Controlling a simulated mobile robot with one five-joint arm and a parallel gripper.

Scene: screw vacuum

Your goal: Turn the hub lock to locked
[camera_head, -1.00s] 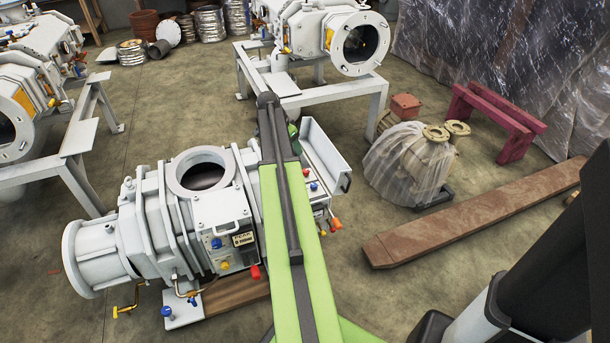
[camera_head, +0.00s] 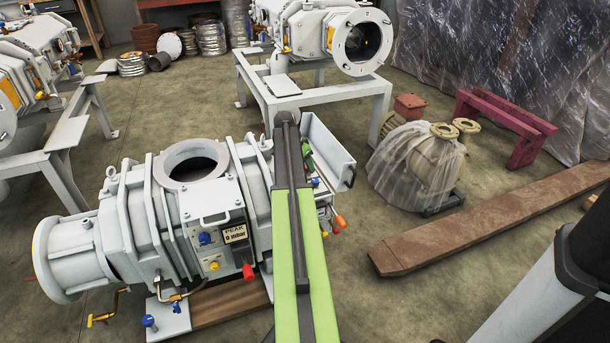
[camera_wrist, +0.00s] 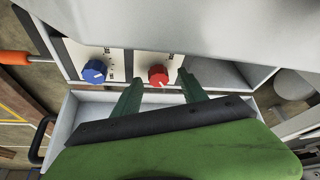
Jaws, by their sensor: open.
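The pale grey vacuum pump machine (camera_head: 215,205) stands at the front left in the head view. In the wrist view, a blue knob (camera_wrist: 95,71) and a red knob (camera_wrist: 158,75) sit side by side on its white panel (camera_wrist: 122,66). Each knob has a white pointer mark. No label names the hub lock, so I cannot tell which control it is. My gripper (camera_wrist: 160,77) is open, with its dark green fingers on either side of the red knob in the picture. Contact cannot be made out. In the head view my arm hides most of the gripper.
An open white tray (camera_wrist: 85,106) lies below the panel. An orange-tipped handle (camera_wrist: 15,57) sticks out at left. In the head view, a plastic-wrapped part (camera_head: 415,165) and a long brown beam (camera_head: 480,225) lie to the right, with bare floor between them and the machine.

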